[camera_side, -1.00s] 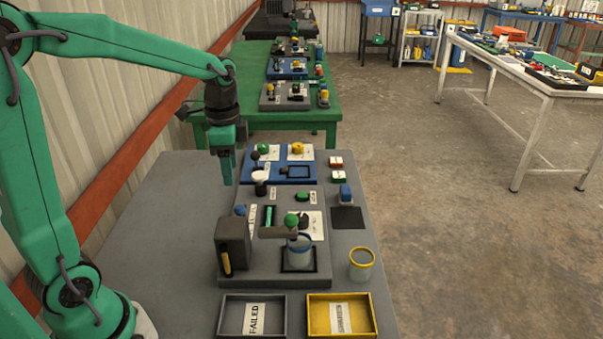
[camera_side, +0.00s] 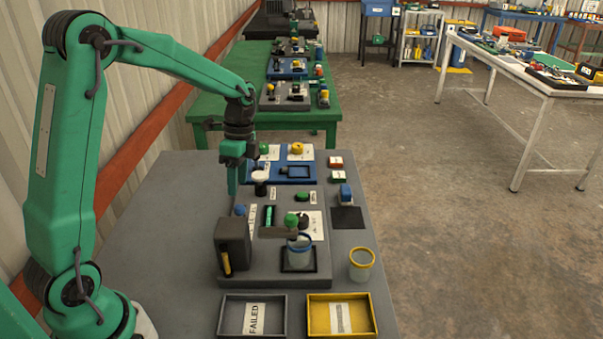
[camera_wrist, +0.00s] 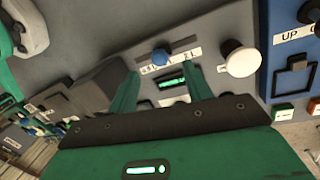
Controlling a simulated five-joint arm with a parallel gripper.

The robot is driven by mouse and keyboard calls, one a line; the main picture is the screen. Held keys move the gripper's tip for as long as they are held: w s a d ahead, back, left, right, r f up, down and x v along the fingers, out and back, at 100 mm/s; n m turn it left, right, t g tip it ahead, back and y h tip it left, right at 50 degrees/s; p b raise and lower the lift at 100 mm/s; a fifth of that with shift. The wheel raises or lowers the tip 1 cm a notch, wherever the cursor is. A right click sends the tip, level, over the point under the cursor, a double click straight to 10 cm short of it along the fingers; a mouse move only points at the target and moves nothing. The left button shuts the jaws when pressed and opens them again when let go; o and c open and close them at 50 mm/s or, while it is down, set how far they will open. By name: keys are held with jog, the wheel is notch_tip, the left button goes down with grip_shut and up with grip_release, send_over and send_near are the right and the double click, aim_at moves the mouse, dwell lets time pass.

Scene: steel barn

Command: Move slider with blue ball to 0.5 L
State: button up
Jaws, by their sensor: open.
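The blue ball (camera_side: 240,210) of the slider sits on the grey panel (camera_side: 290,272), left of the white scale label (camera_side: 252,219). In the wrist view the blue ball (camera_wrist: 160,57) lies at the label strip (camera_wrist: 170,60), where "2 L" is readable near the right end. My gripper (camera_side: 233,190) hangs above the panel's back left part, a little beyond the ball in the side view. In the wrist view my gripper (camera_wrist: 164,73) is open and empty, its fingers apart on either side of the ball's direction. The ball's exact scale reading is too small to tell.
A white knob (camera_side: 260,176) stands right of my gripper. A green display (camera_side: 268,216), a dark box (camera_side: 233,246), a green ball (camera_side: 291,220) and a blue-rimmed beaker (camera_side: 299,252) stand close by.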

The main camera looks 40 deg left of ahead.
aim_at(239, 205)
jog(key=shift+s+d+f, duration=0.1)
jog(key=shift+s+f, duration=0.1)
jog(key=shift+f, duration=0.9)
jog(key=shift+s+d+f, duration=0.15)
jog(key=shift+f, duration=1)
jog(key=shift+s+d+f, duration=0.1)
jog(key=shift+s+f, duration=0.1)
jog(key=shift+f, duration=0.9)
jog(key=shift+d, duration=0.1)
grip_shut()
